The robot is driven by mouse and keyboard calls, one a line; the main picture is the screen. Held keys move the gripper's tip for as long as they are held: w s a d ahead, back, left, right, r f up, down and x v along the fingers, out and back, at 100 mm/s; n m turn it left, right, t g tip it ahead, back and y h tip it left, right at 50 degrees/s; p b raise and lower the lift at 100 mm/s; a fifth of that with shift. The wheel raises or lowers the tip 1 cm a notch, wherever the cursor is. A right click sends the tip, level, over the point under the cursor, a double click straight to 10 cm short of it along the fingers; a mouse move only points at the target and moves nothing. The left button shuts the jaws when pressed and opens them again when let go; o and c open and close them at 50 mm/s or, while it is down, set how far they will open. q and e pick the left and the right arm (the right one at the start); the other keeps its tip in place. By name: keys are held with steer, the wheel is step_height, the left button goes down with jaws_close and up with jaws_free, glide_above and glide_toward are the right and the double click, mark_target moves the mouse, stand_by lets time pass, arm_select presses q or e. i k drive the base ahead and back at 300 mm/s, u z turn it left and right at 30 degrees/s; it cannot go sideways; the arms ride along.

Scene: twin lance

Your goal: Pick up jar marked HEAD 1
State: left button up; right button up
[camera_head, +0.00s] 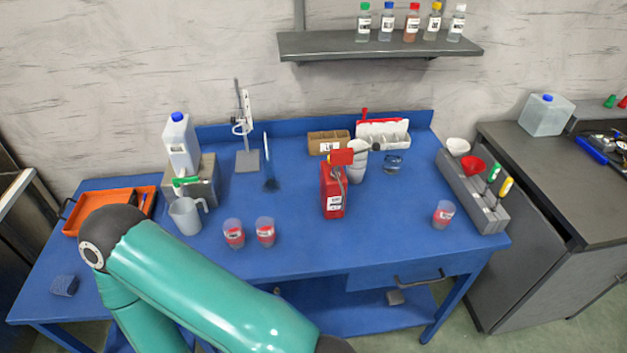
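Three small clear jars with red labels stand upright on the blue table. Two are side by side near the front middle, the left one (234,233) and the right one (265,231). The third jar (444,214) stands alone near the right edge. The label print is too small to read, so I cannot tell which is HEAD 1. A teal arm of mine crosses the lower left in front of the table. Neither gripper shows in the head view, so I cannot see them relative to the jars.
A red canister (333,197) stands mid-table, right of the jar pair. A grey jug (186,215) and orange tray (84,222) are at left. A grey rack (478,200) lines the right edge. The blue table (330,245) is clear between the canister and the right jar.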

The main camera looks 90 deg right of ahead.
mark_target(443, 215)
steer(key=z, duration=0.3)
steer(key=k, duration=2.25)
steer(key=z, duration=1.25)
steer(key=i, duration=1)
